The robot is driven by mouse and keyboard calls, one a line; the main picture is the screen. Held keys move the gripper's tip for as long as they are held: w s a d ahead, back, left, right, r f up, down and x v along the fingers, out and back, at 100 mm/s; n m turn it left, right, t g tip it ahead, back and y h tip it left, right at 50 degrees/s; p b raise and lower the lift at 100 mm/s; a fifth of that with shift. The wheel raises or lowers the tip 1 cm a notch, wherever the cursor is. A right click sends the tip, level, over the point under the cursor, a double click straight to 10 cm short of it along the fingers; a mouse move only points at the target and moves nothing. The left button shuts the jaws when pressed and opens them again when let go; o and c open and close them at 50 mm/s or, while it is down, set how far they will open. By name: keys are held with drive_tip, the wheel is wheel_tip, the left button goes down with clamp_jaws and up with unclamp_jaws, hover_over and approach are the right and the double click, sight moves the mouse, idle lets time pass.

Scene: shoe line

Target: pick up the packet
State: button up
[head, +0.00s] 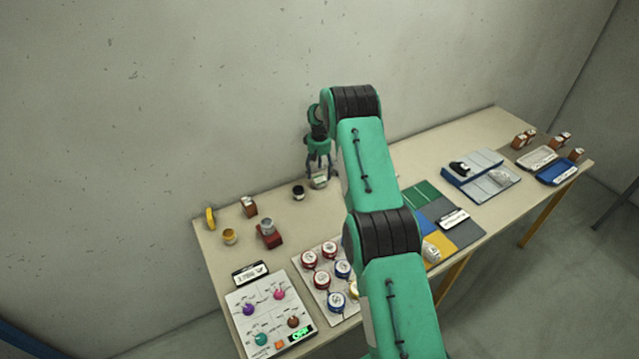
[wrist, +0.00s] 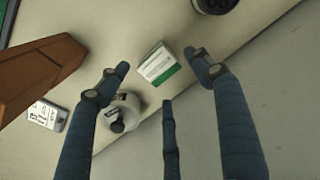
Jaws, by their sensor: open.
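The packet (wrist: 158,65) is a small white box-like piece with a green band along one edge. In the wrist view it lies on the tan table, between my spread fingertips and apart from them. My gripper (wrist: 164,78) has three dark blue fingers and is open and empty. In the head view my gripper (head: 319,172) points down over the back of the table. A small pale thing (head: 320,182) shows under it there, but I cannot tell whether it is the packet.
A white rounded thing with a dark knob (wrist: 122,112) lies close by the left finger. A dark round jar (wrist: 214,4) is at the top edge. A brown block (wrist: 42,72) and a labelled card (wrist: 46,115) are at left. The wall (head: 150,100) stands behind the table.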

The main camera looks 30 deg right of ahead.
sight(319, 179)
drive_tip(key=shift+f, duration=0.1)
drive_tip(key=shift+s+f, duration=0.1)
drive_tip(key=shift+f, duration=2.4)
clamp_jaws()
